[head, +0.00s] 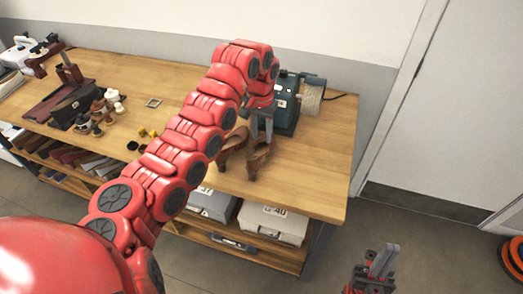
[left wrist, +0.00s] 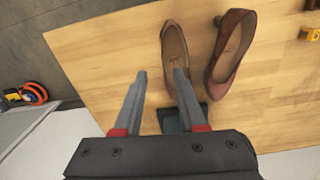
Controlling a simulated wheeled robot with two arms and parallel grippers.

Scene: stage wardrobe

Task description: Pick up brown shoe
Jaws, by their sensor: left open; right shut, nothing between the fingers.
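A pair of brown heeled shoes stands near the front edge of the wooden table. The right one, a brown shoe (head: 259,160), is below my left gripper (head: 261,138); it also shows in the left wrist view (left wrist: 173,45). The other brown shoe (head: 231,148) stands just left of it, and appears on the right in the left wrist view (left wrist: 229,48). My left gripper is open and empty, its fingers pointing down. In the wrist view one finger overlaps the near shoe; I cannot tell whether they touch. My right gripper (head: 383,262) is shut and empty, away from the table.
The wooden table (head: 320,165) has free room right of the shoes. A dark green machine (head: 287,108) stands close behind them. Small jars and spools (head: 100,112) are at left. Storage boxes (head: 272,222) sit on the shelf below. An orange coil (head: 513,257) lies at far right.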

